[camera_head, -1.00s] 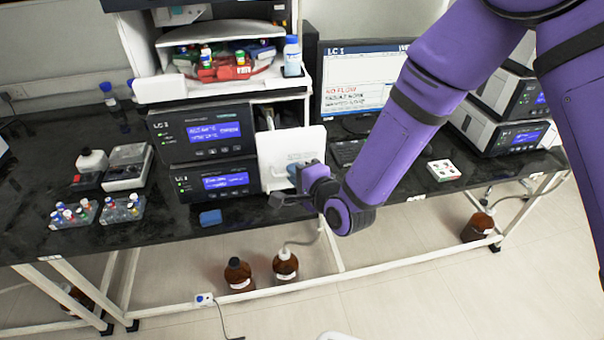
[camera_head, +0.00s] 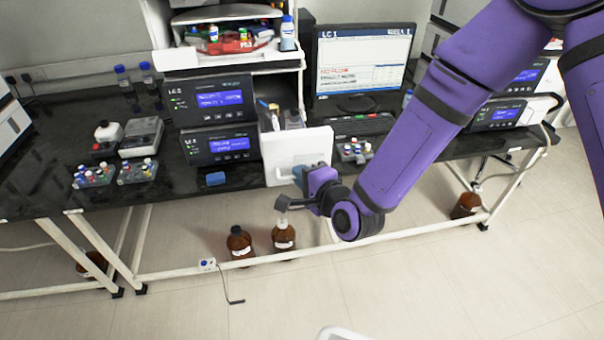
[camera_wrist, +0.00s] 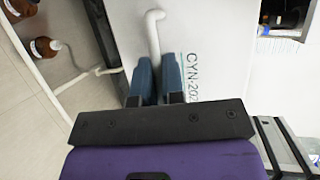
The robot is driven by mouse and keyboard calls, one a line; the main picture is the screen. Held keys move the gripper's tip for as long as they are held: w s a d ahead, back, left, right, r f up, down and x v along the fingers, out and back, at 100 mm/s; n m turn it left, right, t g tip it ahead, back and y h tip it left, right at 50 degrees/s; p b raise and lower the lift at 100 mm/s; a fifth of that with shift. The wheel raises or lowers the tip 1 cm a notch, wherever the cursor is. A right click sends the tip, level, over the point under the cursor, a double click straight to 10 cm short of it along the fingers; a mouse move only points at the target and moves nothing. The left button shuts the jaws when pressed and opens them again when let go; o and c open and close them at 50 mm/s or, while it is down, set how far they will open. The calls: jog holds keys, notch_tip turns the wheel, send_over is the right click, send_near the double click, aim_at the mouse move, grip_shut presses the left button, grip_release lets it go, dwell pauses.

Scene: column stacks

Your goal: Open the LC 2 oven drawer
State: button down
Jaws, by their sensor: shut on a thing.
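The LC 2 oven drawer has a white front panel (camera_head: 292,146), right of the two stacked black LC 2 units (camera_head: 218,143). It stands pulled out past them, and its open top shows an inside (camera_head: 280,118) with small parts. My gripper (camera_head: 300,178) is at the lower right of the panel. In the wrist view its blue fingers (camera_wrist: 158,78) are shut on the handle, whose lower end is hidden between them.
Vial racks (camera_head: 93,174) stand further left, and a small vial rack (camera_head: 354,151) is right of the drawer. Brown bottles (camera_head: 239,243) stand on the floor below.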

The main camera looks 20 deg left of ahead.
jog(key=shift+d, duration=0.1)
jog(key=c, duration=1.5)
grip_release()
jog(key=shift+c, duration=0.2)
jog(key=v, duration=1)
jog(key=shift+s+d, duration=0.2)
jog(key=shift+d, duration=0.05)
jog(key=shift+r, duration=0.1)
